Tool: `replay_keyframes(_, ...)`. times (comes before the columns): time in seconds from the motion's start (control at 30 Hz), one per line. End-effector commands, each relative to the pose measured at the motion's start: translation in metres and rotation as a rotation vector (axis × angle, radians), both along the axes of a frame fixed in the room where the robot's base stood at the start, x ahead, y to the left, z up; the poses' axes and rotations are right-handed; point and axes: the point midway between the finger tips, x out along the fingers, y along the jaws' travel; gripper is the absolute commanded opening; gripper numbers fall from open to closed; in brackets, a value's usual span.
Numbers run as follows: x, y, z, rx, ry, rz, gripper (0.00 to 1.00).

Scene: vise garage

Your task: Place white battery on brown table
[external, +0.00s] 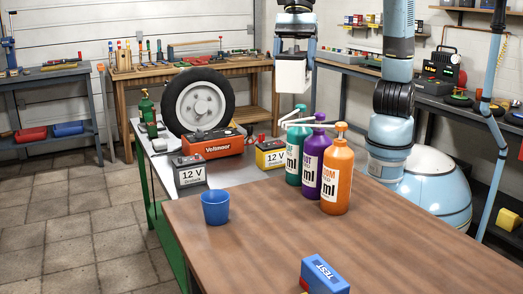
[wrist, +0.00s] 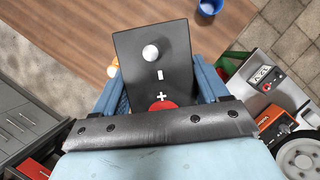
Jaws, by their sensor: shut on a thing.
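The white battery (external: 292,76) is held up in the air by my gripper (external: 294,60), above and behind the bottles in the external view. In the wrist view its black top (wrist: 158,60) shows a white terminal, a plus sign and a red terminal. My gripper's blue fingers (wrist: 160,85) are shut on its two sides. The brown table (external: 380,235) fills the front of the external view. In the wrist view the brown table (wrist: 50,30) lies below, at the upper left.
Green (external: 294,160), purple (external: 312,165) and orange (external: 337,178) bottles stand together on the table's far part. A blue cup (external: 215,207) stands near its left edge, a blue-red TEST box (external: 325,273) at the front. The middle and right are clear. A metal bench (external: 226,174) adjoins behind.

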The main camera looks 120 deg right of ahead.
Motion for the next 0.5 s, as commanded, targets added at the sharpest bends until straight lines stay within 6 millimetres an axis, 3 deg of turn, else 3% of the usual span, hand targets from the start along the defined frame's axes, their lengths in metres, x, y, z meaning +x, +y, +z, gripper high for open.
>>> replay_keyframes(0.1,-0.019,0.043,0.002,0.002,-0.004,0.097,0.00)
replay_keyframes(0.5,-0.104,0.165,0.004,0.000,-0.010,0.419,0.00)
